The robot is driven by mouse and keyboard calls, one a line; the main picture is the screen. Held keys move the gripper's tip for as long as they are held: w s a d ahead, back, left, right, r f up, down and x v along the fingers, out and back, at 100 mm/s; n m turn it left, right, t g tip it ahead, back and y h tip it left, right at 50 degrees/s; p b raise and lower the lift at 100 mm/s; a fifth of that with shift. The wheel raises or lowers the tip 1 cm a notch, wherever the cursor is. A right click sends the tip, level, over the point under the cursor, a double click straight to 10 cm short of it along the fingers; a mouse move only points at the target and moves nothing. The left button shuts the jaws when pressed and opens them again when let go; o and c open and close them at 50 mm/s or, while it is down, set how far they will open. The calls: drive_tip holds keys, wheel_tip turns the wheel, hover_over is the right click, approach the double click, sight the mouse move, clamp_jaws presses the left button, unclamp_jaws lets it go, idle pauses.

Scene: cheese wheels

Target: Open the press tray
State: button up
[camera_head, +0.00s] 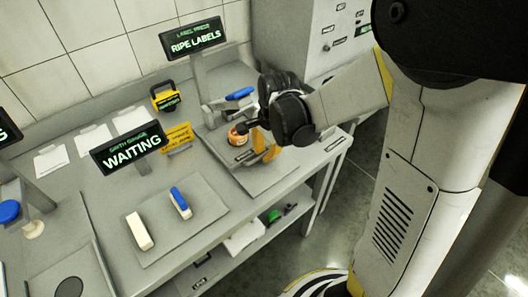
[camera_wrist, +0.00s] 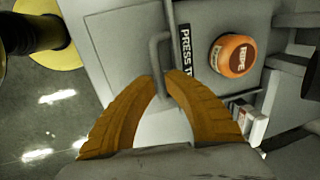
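The press tray (camera_wrist: 118,62) is a flat grey plate with a grey bar handle (camera_wrist: 153,55) and a black label reading "PRESS T…", the rest cut off. In the wrist view, my gripper (camera_wrist: 163,78) has its two orange fingers drawn close together at the handle's lower part, with the bar between the tips. An orange cheese wheel (camera_wrist: 234,57) marked "RIPE" sits beyond the label. In the head view, my gripper (camera_head: 265,147) is low at the front of the label press, and the cheese wheel (camera_head: 237,136) is just left of it.
A blue-topped lever (camera_head: 239,94) stands behind the cheese. A "RIPE LABELS" sign (camera_head: 194,38) and a "WAITING" sign (camera_head: 131,147) rise from the bench. A white block (camera_head: 139,231) and a blue-topped block (camera_head: 180,203) lie on a plate. Open floor (camera_head: 352,190) lies right of the bench.

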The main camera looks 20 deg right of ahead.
drive_tip(key=shift+s, duration=0.1)
clamp_jaws()
drive_tip(key=s+d, duration=0.1)
drive_tip(key=s, duration=0.3)
drive_tip(key=s+d, duration=0.1)
drive_tip(key=s, duration=0.3)
drive_tip(key=s+d+p, duration=0.1)
drive_tip(key=s+d, duration=0.1)
drive_tip(key=s, duration=0.2)
drive_tip(key=shift+s, duration=0.25)
drive_tip(key=shift+c, duration=0.3)
unclamp_jaws()
drive_tip(key=o, duration=0.7)
wheel_tip(320, 180, up, 12)
drive_tip(key=s, duration=0.2)
drive_tip(key=shift+d, duration=0.4)
